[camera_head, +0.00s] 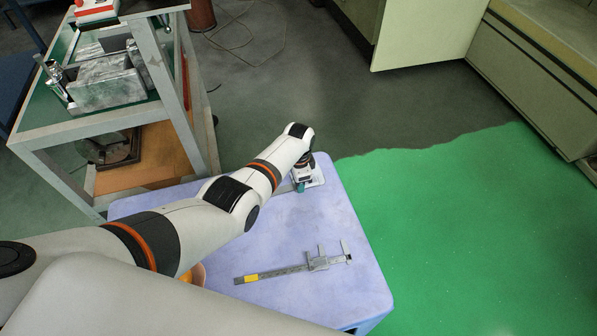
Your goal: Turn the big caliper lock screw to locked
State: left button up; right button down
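A grey metal caliper (318,263) lies flat on the pale purple cart top (290,225). Its jaws point to the right and its beam runs left to a yellow end piece. The lock screw is too small to make out. My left arm comes in from the left and reaches over the cart. My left gripper (305,183) points down at the far part of the cart top, well beyond the caliper and apart from it. A small teal and silver item shows at the gripper, and I cannot tell whether it is held. My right gripper is out of view.
An orange round object (197,273) is mostly hidden behind my arm on the cart's left. A metal shelf rack (180,95) with a vise-like block (107,82) stands at the upper left. The cart top around the caliper is clear. Green floor (470,230) lies to the right.

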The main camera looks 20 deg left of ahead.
pick_arm(q)
notch_tip(320, 180, up, 12)
jog(key=p, duration=0.3)
jog(key=shift+f, duration=0.2)
dwell(0.3)
